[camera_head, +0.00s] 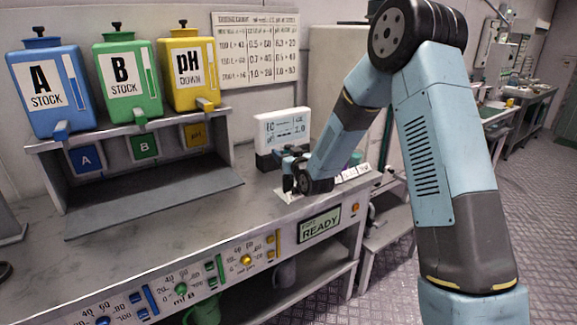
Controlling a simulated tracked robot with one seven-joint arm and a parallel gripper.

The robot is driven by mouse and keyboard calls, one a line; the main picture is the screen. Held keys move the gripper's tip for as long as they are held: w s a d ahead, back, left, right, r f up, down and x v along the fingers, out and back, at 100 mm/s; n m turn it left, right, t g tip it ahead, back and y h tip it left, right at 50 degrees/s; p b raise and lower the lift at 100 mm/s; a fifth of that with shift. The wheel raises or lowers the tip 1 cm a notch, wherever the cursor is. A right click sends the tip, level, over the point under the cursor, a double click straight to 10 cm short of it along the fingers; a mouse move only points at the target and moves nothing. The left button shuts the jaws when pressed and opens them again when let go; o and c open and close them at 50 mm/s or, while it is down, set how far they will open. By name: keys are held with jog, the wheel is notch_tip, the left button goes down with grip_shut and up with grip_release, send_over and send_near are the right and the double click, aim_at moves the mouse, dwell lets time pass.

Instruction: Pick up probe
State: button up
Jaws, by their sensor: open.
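My gripper (290,186) is low over the right part of the bench, in front of the white display meter (282,128). It is open, but its small jaws are seen from the side and the gap between them is hard to make out. I cannot clearly pick out the probe. The spot under and behind my gripper is partly hidden by the wrist. A pale flat patch shows on the bench just below the jaws. The meter stands upright on a dark base and shows a reading on its face.
Blue A (62,110), green B (115,60) and yellow pH (175,50) tanks stand on a shelf at the left. Small white labelled cards (353,173) lie right of my gripper. The front panel (225,262) carries knobs and a READY screen (320,224). The left bench top is clear.

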jog(key=shift+c, duration=0.4)
jog(key=c, duration=1)
